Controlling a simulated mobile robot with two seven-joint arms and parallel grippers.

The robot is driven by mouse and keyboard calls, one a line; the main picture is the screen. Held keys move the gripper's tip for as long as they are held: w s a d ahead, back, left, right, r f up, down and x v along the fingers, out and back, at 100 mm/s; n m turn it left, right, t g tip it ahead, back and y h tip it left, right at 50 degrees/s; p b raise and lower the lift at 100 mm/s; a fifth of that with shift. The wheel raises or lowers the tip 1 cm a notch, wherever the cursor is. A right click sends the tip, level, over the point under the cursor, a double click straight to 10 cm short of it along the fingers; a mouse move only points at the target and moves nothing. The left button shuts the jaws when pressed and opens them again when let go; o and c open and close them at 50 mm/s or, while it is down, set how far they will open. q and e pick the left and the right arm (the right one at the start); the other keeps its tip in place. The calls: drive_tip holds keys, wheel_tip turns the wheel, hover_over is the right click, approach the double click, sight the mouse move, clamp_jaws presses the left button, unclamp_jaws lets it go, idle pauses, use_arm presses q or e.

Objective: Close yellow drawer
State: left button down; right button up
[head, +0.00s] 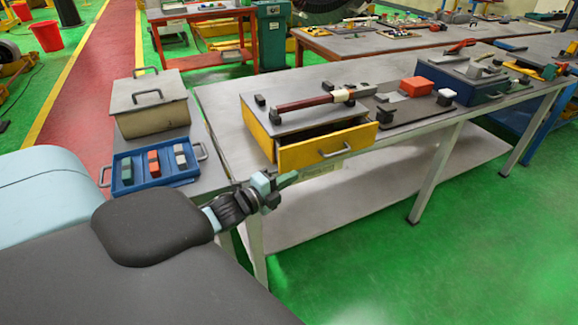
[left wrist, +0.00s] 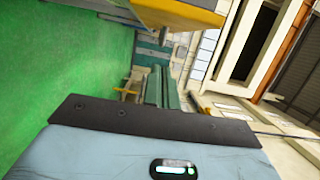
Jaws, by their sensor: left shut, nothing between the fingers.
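The yellow drawer (head: 330,146) sticks out from the front of its grey-topped yellow cabinet (head: 257,131) on the workbench. A dark gap shows above its front panel, so it stands partly open. A grey bar handle (head: 336,151) is on its front. My left gripper (head: 287,179) is shut and empty, in front of and below the drawer's left part, apart from it. My right gripper is not in view.
A hammer (head: 305,102) lies on the cabinet top. A blue tray (head: 150,185) with small coloured blocks and a beige lidded box (head: 148,108) stand on the side table at left. A red box (head: 417,87) and a blue cabinet (head: 480,88) are right. The floor in front is clear.

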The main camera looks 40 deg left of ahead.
sight(289, 166)
use_arm(q)
drive_tip(key=w, duration=0.1)
drive_tip(key=w+a, duration=0.2)
drive_tip(key=shift+w, duration=0.25)
drive_tip(key=shift+w+a, duration=0.25)
drive_tip(key=shift+a, duration=0.45)
